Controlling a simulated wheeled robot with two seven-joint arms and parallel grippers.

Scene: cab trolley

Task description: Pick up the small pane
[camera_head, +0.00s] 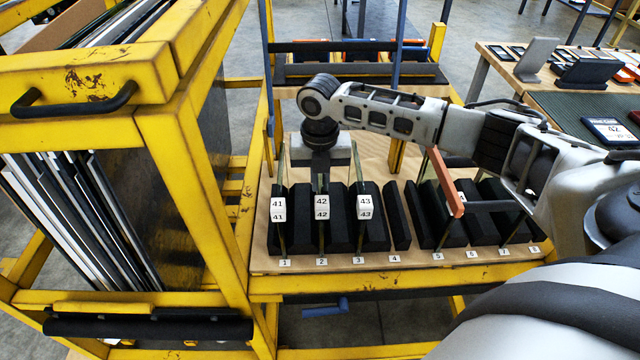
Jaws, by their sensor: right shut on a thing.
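Three small upright glass panes stand in a row between black foam blocks on the wooden trolley deck. They carry white labels: pane 41 (279,206) over slot 1, pane 42 (321,204) over slot 2 and pane 43 (364,206) over slot 3. My right gripper (320,166) reaches in from the right and points down over slot 2. It is shut on the top of pane 42, which is still upright between its blocks. The fingertips are partly hidden by the gripper body. My left gripper is not in view.
Yellow trolley posts (190,170) and a rack of large panes (75,220) stand close on the left. Black slot blocks (398,215) continue right, beneath my right arm, near an orange bar (445,182). A table (590,100) with small items is at the right.

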